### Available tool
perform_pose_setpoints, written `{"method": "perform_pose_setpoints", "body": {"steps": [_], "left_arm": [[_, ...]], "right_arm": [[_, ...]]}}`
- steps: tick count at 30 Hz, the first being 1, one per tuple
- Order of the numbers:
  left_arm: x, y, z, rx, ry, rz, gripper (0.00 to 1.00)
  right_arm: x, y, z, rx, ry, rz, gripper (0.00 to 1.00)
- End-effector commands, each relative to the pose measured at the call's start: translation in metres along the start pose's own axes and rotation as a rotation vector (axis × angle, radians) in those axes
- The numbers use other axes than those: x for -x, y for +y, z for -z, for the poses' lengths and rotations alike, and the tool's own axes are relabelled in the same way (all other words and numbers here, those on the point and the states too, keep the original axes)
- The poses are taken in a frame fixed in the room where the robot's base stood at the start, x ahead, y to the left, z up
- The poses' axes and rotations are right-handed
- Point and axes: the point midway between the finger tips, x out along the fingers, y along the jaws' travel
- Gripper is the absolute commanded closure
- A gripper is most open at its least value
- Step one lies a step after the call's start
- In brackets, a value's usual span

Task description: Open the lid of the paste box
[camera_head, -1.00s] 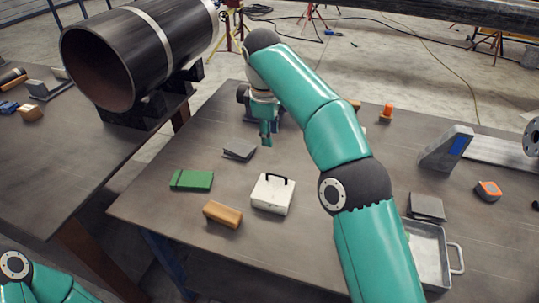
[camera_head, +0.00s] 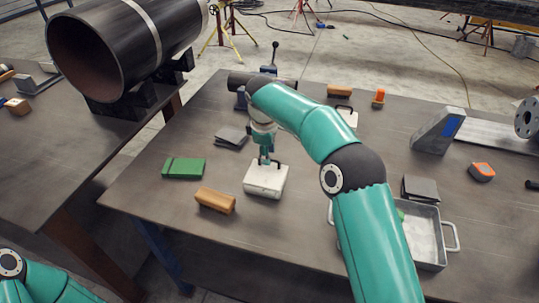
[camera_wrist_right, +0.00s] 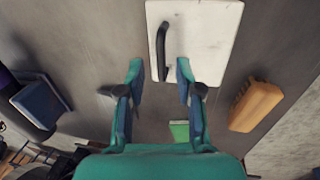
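A white box (camera_head: 263,183) with a black handle on its top stands on the table, left of my right arm; it is likely the paste box. In the right wrist view the white box (camera_wrist_right: 205,40) lies past the fingertips, with its handle (camera_wrist_right: 161,48) about in line with the gap. My right gripper (camera_head: 265,160) points down at the box's back edge in the head view. In the wrist view the right gripper (camera_wrist_right: 159,68) is open with nothing between its fingers. Its exact height over the box is unclear. The left gripper is out of view.
A green box (camera_head: 183,168) and an orange-brown block (camera_head: 215,200) lie left of the white box. A dark grey block (camera_head: 231,136) lies behind. A metal tray (camera_head: 428,238) is at right. Another white handled item (camera_head: 347,116) stands behind my arm.

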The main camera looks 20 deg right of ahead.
Motion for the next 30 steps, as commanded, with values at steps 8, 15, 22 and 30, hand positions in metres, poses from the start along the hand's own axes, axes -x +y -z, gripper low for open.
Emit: {"method": "perform_pose_setpoints", "body": {"steps": [8, 15, 22, 30], "left_arm": [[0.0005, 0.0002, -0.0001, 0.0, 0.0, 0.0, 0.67], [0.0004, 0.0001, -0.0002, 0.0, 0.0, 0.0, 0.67], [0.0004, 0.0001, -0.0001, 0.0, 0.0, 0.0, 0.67], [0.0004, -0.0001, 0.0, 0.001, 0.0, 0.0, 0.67]], "right_arm": [[-0.012, -0.0001, 0.0, 0.0, 0.001, 0.0, 0.65], [-0.0117, -0.0003, 0.0004, 0.001, 0.001, 0.0, 0.75], [-0.0116, -0.0006, 0.0006, 0.001, 0.001, 0.001, 1.0], [-0.0125, 0.0019, -0.0047, -0.002, -0.001, 0.003, 1.0]]}}
